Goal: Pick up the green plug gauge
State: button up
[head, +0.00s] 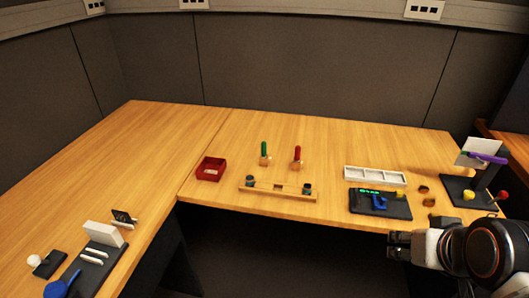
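The green plug gauge (264,149) stands upright in a small wooden block near the middle of the table. A similar red gauge (297,154) stands in its own block just to the right of it. My gripper (393,246) is at the lower right, in front of the table's edge, with its fingers pointing left. It is well apart from the green gauge. The fingers are small and dark here, so I cannot tell how far apart they are. I see nothing held in it.
A red bin (211,169) stands left of the gauges. A wooden bar (277,191) with two dark green round parts lies in front of them. A white divided tray (375,176) and a dark panel (380,203) with a blue part are to the right. Bare table surrounds the gauges.

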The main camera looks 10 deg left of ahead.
aim_at(263, 144)
jog(key=i+j, duration=0.15)
jog(key=j, duration=0.25)
jog(key=i+j, duration=0.15)
jog(key=j, duration=0.2)
jog(key=i+j, duration=0.2)
jog(key=j, duration=0.2)
jog(key=i+j, duration=0.15)
jog(key=j, duration=0.2)
jog(key=i+j, duration=0.15)
jog(key=j, duration=0.25)
